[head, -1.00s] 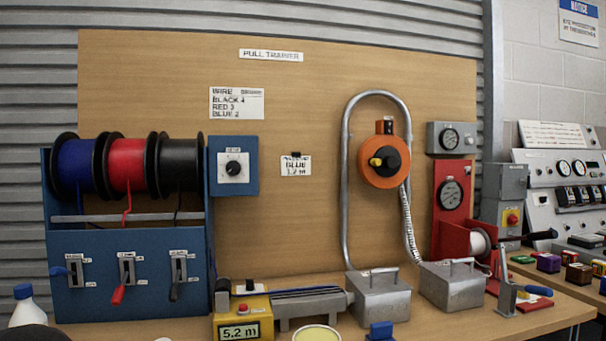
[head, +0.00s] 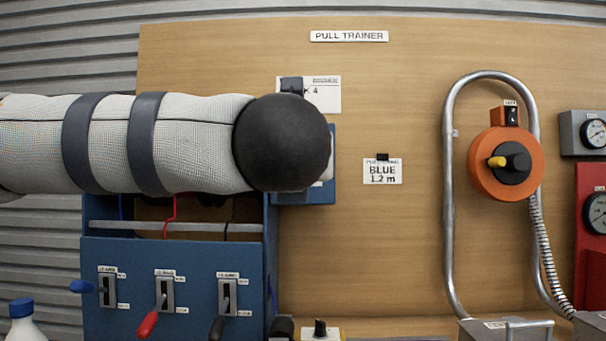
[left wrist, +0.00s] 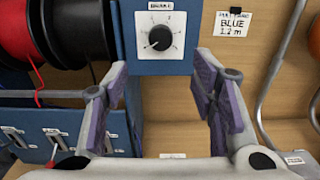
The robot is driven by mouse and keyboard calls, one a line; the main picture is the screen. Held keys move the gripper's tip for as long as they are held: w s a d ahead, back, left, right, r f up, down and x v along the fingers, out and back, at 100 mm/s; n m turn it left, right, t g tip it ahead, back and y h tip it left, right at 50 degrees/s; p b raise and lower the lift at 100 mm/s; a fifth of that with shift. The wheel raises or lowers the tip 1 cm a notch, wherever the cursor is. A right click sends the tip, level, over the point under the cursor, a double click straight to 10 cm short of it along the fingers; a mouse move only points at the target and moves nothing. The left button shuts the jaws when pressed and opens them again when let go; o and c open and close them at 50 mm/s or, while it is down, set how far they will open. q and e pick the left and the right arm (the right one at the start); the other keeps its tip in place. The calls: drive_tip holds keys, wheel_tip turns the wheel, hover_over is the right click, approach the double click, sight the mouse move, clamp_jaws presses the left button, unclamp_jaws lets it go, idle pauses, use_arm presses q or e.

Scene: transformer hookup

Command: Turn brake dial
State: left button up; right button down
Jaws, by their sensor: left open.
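The brake dial (left wrist: 160,37) is a black round knob on a white scale plate, set in a blue box (left wrist: 184,62). It shows in the left wrist view at the top middle. My left gripper (left wrist: 167,72) is open, its two purple-padded fingers spread below and to either side of the dial, with nothing between them. In the head view my left arm comes in from the left and hides the dial; only the right edge of the blue box (head: 325,192) shows. The left gripper's fingers are hidden there too. My right gripper is not in view.
A blue spool rack (head: 175,262) with several levers stands below my arm. A card reading BLUE 1.2 m (head: 382,171) hangs on the wooden board (head: 420,90). An orange reel (head: 492,178) and a bent metal pipe (head: 449,190) are to the right.

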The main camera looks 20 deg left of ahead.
use_arm(q)
drive_tip(key=x, duration=1)
drive_tip(key=shift+w+p, duration=0.4)
drive_tip(key=shift+p, duration=0.05)
drive_tip(key=c, duration=1.1)
